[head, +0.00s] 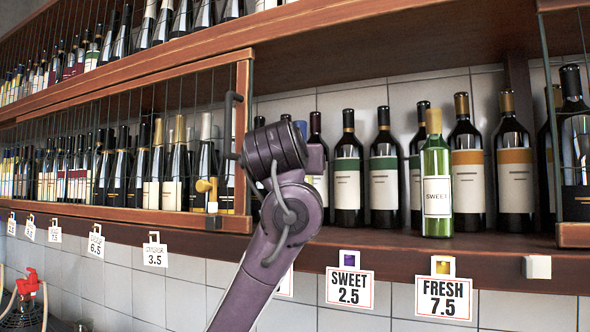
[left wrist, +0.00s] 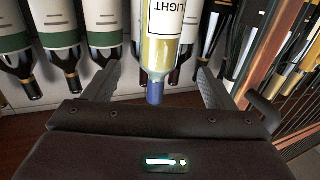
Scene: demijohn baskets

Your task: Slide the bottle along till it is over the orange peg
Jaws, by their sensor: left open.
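A bottle with a blue cap and a white LIGHT label (left wrist: 163,50) shows in the left wrist view, its glass yellowish. My left gripper (left wrist: 158,72) is open, with one finger on each side of this bottle and gaps visible. In the head view my purple arm hides most of that bottle and the gripper; only a bit of its blue cap (head: 301,127) shows. A green bottle labelled SWEET (head: 436,190) stands at the shelf front. I cannot make out a clear orange peg. My right gripper is out of view.
Dark wine bottles (head: 384,175) stand behind on the wooden shelf (head: 385,250). A wood-framed wire door (head: 243,140) is left of my arm, with an orange-yellow piece (head: 206,186) by it. Shelf front is clear between my arm and the green bottle.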

